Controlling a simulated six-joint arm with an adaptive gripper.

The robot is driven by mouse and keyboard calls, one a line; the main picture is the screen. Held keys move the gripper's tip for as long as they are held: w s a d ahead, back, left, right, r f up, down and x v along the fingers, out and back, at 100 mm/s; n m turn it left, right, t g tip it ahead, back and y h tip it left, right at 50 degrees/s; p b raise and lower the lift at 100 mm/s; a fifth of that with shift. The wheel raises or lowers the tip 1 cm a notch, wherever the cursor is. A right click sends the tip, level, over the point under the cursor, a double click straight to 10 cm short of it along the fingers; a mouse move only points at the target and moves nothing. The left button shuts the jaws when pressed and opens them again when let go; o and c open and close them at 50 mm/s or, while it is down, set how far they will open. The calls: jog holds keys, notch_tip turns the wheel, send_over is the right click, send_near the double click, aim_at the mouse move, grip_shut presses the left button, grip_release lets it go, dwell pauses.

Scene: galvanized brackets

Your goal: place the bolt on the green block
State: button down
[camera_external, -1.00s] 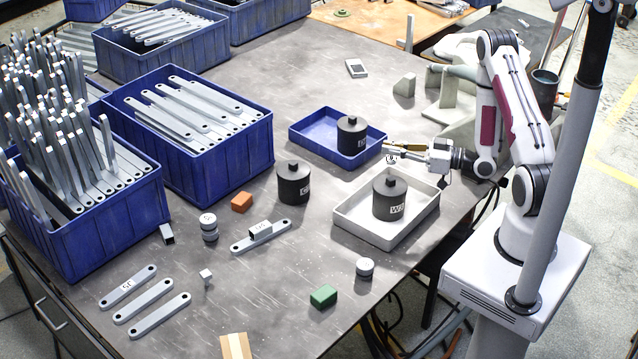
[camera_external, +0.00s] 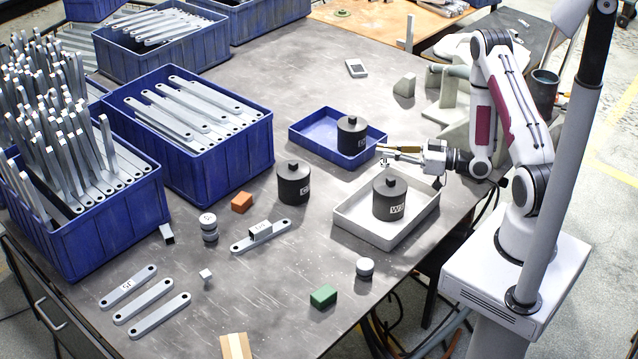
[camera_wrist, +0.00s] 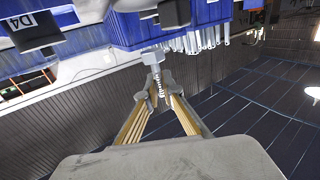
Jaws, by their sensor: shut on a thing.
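The bolt (camera_wrist: 154,58) shows in the wrist view with a hex head and a threaded shank between my fingertips. My gripper (camera_wrist: 158,92) is shut on it; the gripper also shows in the external view (camera_external: 384,153), above the table between the blue tray and the white tray. There the bolt is too small to make out clearly. The green block (camera_external: 323,297) lies on the table near the front edge, below and left of my gripper in the picture and well apart from it. Nothing rests on it.
The white tray (camera_external: 352,232) holds a black weight (camera_external: 389,203) just below my gripper. The blue tray (camera_external: 305,143) holds another weight. A third weight (camera_external: 293,185) and an orange block (camera_external: 242,202) stand to the left. A grey cylinder (camera_external: 365,267) stands beside the green block.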

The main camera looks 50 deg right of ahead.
jog(key=s+a+f+n+g+y, duration=0.1)
jog(key=s+a+n+g+y, duration=0.15)
jog(key=a, duration=2.05)
jog(key=s+a+f+n+g+y, duration=0.1)
jog(key=a+n+g+y, duration=0.25)
jog(key=a, duration=2.05)
jog(key=shift+s+a+m+t+h, duration=2.25)
jog(key=shift+s+a, duration=1.3)
jog(key=shift+a, duration=1.1)
jog(key=d+r+m+t+h, duration=0.1)
jog(key=d+m+t+h, duration=0.2)
jog(key=d+m+h, duration=0.7)
jog(key=s+d+h, duration=0.1)
jog(key=d+h, duration=0.3)
jog(key=d, duration=0.2)
jog(key=shift+d, duration=0.35)
